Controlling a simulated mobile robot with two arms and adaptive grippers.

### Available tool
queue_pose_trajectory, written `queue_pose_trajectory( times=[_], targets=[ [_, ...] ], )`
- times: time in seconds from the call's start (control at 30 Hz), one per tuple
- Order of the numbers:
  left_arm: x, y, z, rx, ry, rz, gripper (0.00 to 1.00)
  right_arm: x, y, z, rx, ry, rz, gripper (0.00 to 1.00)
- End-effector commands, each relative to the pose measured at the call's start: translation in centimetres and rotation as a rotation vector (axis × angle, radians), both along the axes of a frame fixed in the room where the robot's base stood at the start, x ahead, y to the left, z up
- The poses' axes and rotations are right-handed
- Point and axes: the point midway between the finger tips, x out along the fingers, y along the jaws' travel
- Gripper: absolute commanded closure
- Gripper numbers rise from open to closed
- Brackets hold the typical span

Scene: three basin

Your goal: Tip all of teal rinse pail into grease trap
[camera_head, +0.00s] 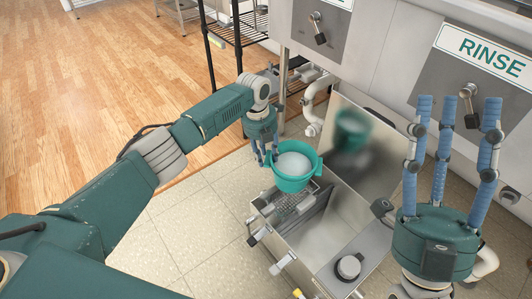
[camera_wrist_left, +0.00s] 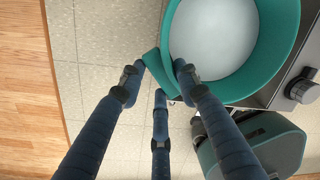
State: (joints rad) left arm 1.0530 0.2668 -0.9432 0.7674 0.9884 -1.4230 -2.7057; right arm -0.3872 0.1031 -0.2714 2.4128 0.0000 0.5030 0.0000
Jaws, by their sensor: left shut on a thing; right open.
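The teal rinse pail (camera_head: 291,184) is upright, with pale whitish liquid inside, over the left end of the grease trap. My left gripper (camera_head: 265,162) is shut on the pail's left side. In the left wrist view the pail (camera_wrist_left: 280,58) fills the upper right, and the fingers of my left gripper (camera_wrist_left: 158,84) are at its teal handle. The grease trap (camera_head: 318,238) is a steel box on the floor with its lid raised at the back and its basin open. My right gripper (camera_head: 450,150) is open and empty, pointing up at the right.
A black wire rack (camera_head: 236,35) stands at the back. White pipes (camera_head: 314,105) run beside the trap's raised lid. Tiled floor (camera_head: 190,228) at left is clear.

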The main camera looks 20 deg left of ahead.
Motion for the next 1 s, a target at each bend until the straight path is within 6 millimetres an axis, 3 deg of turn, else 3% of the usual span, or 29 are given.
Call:
queue_pose_trajectory(
  times=[1.0],
  targets=[
    [-0.4,-0.4,0.4,0.022,-0.039,-0.002,1.0,6.7,0.9,-6.4,-0.123,0.413,-0.022,0.52]
  ],
)
